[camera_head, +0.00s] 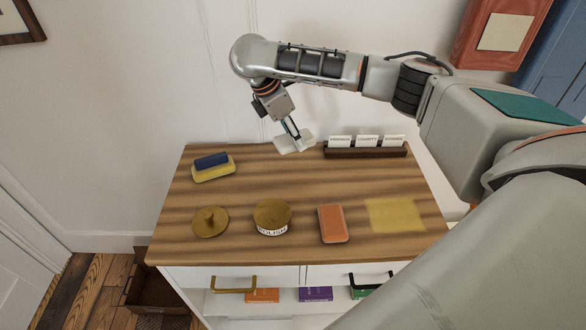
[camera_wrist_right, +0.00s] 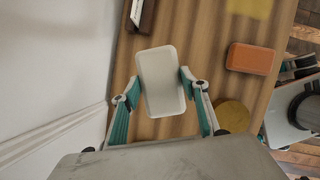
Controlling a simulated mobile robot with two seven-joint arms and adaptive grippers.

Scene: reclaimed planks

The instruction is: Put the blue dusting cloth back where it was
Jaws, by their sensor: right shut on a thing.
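A folded blue cloth-like block (camera_head: 211,160) lies on top of a pale yellow block (camera_head: 214,173) at the back left of the wooden dresser top (camera_head: 310,190); I take it for the blue dusting cloth. My right gripper (camera_head: 297,141) is at the dresser's back edge, right of the blue cloth and apart from it. It is shut on a white rounded block (camera_head: 284,146), which also shows between the fingers in the right wrist view (camera_wrist_right: 161,80). Whether the white block touches the top, I cannot tell. The blue cloth is not in the wrist view.
A card holder (camera_head: 365,153) with white labels stands at the back right. A knobbed brass lid (camera_head: 210,222), a polish tin (camera_head: 272,217), an orange block (camera_head: 333,224) and a flat yellow square (camera_head: 395,214) line the front. The middle strip is clear. A wall rises behind.

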